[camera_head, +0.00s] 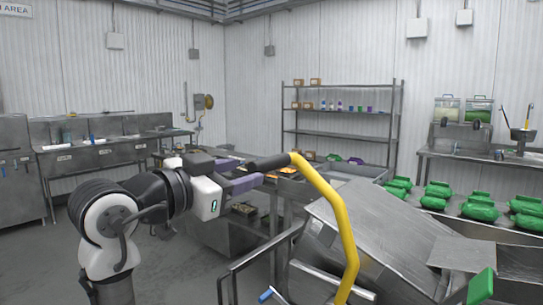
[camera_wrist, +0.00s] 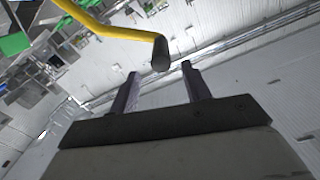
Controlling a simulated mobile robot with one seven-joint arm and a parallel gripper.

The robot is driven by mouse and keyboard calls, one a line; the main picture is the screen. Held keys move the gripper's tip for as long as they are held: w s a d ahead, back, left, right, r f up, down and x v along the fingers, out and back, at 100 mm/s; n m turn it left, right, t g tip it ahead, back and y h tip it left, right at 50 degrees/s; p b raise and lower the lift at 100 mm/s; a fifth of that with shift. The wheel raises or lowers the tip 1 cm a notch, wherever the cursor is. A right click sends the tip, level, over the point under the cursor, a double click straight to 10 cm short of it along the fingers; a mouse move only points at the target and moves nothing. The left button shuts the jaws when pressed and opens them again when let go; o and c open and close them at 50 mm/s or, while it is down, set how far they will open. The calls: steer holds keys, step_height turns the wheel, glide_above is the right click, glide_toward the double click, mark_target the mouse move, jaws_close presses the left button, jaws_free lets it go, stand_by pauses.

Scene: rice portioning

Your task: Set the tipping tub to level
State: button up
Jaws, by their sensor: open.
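The tipping tub (camera_head: 385,235) is a grey metal tub at the right of the head view, standing tilted. A yellow lever (camera_head: 335,215) rises beside it, bends at the top and ends in a black grip (camera_head: 270,162). My gripper (camera_head: 252,173) is at that grip, coming from the left. In the wrist view my gripper (camera_wrist: 160,75) is open, its two fingers apart. The end of the black grip (camera_wrist: 160,54) shows near the fingertips, in line with the gap between them. I cannot tell whether either finger touches it. The tub's inside is mostly hidden.
A metal rail (camera_head: 255,258) stands low in front of the tub. Shelves (camera_head: 340,112) and a sink counter (camera_head: 95,150) line the walls. Floor is open at the left.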

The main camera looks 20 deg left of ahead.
mark_target(271, 164)
steer(key=p+x, duration=0.2)
steer(key=x, duration=0.7)
steer(key=shift+w+p, duration=0.1)
steer(key=shift+p, duration=0.25)
jaws_close()
